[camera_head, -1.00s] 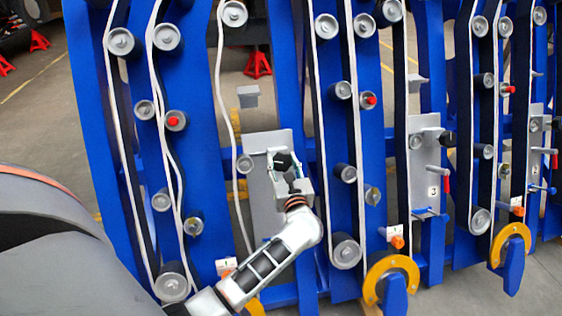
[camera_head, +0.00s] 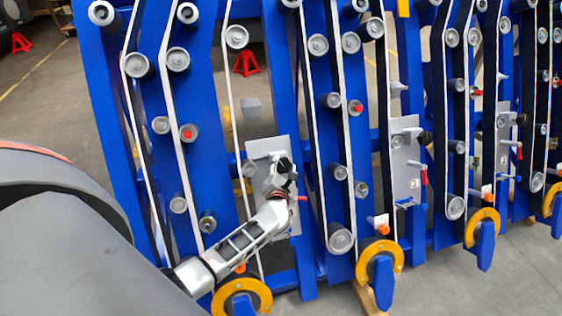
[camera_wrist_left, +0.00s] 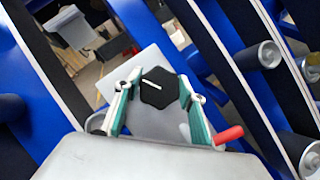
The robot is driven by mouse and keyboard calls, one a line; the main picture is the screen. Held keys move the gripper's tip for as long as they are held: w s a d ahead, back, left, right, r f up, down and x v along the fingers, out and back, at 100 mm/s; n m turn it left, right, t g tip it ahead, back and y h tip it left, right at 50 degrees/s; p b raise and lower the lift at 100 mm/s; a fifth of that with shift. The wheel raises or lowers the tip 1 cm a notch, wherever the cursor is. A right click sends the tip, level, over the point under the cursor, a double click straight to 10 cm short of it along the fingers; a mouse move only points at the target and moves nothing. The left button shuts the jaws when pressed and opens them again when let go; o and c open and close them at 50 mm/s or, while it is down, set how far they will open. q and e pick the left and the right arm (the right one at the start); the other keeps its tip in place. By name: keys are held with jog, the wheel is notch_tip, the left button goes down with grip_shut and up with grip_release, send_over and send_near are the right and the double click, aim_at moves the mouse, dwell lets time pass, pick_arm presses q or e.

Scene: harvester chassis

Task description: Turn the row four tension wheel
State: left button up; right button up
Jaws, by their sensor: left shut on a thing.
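The tension wheel is a black knob with a white mark (camera_wrist_left: 158,88), on a grey plate (camera_head: 258,153) fixed to the blue frame. In the left wrist view it sits between the two fingers of my left gripper (camera_wrist_left: 157,100). In the head view my left gripper (camera_head: 280,177) is at this plate, shut on the knob and partly covering it. The plate's row number is hidden. A red handle (camera_wrist_left: 228,135) is just right of the fingers; it also shows in the head view (camera_head: 302,198). My right gripper is not in view.
Blue upright frames with rollers (camera_head: 340,241) and white belts stand close on both sides of my arm. A second grey plate (camera_head: 407,155) with its own black knob is further right. Yellow rings (camera_head: 379,262) stick out low in front. Open floor lies at lower right.

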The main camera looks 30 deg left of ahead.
pick_arm(q)
jog(key=shift+m+p, duration=0.45)
jog(key=shift+m, duration=0.05)
jog(key=shift+f, duration=0.15)
jog(key=o, duration=1.1)
jog(key=v, duration=1.2)
jog(key=shift+s+a, duration=0.1)
